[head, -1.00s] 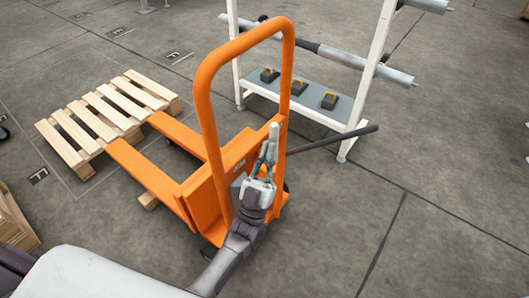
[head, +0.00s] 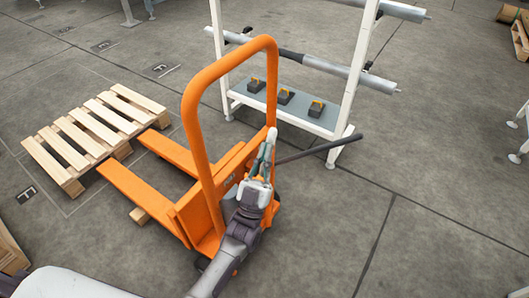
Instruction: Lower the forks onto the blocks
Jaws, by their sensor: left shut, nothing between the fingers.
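The orange hand stacker (head: 205,130) stands left of centre with a tall looped frame. Its two orange forks (head: 140,190) reach left, raised a little off the floor. A wooden block (head: 139,215) shows at floor level beside the near fork. I cannot tell whether the fork touches it, and any other block is hidden. A dark lever rod (head: 318,149) sticks out to the right of the frame. My left gripper (head: 267,145) is shut and empty at the right upright of the frame, near the lever's inner end. I cannot tell whether it touches either. My right gripper is not in view.
A slatted wooden pallet (head: 85,135) lies just beyond the fork tips. A white rack (head: 345,85) with grey rollers and several dark blocks with yellow tops on its shelf stands behind the lever. The floor at the right front is clear.

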